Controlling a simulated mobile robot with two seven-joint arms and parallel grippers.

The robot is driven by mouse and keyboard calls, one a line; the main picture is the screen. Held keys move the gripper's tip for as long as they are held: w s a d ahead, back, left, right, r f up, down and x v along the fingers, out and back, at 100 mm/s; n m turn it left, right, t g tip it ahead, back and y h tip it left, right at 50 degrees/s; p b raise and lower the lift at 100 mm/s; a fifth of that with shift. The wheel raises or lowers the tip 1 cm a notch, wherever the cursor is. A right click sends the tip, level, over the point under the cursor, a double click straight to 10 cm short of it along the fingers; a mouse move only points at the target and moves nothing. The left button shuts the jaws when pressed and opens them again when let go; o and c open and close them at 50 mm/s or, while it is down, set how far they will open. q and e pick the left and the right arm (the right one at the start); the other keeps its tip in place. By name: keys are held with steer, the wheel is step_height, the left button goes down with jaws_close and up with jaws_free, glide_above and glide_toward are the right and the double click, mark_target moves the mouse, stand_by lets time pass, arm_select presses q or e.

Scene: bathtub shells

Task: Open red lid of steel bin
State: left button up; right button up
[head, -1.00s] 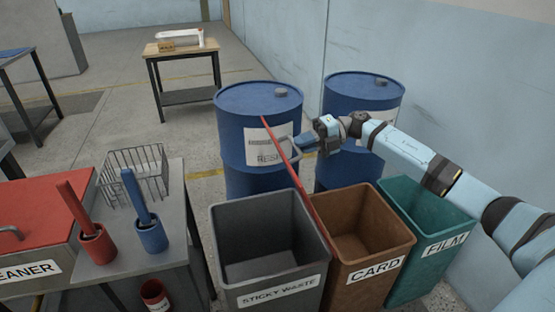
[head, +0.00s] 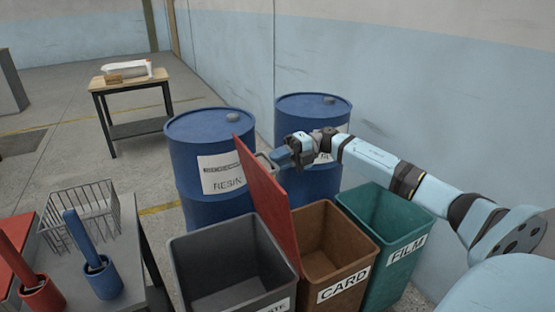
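The grey steel bin (head: 215,262) stands at the lower middle, its mouth open and its inside bare as far as I see. Its label is partly cut off by the frame edge. The red lid (head: 266,205) stands up steeply along the bin's right side, leaning a little left at its top. My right gripper (head: 268,162) is at the lid's upper right edge, behind or against it; its fingertips are partly hidden, so I cannot tell if they grip. My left gripper is not in view.
A brown CARD bin (head: 348,255) and a green FILM bin (head: 388,225) stand right of the steel bin. Blue drums (head: 195,155) stand behind. A grey table at left holds a wire basket (head: 80,215) and blue (head: 103,277) and red (head: 42,294) cups.

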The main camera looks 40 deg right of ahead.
steer(key=shift+o, duration=1.2)
steer(key=shift+f, duration=0.1)
steer(key=p+v, duration=0.1)
steer(key=v, duration=1.3)
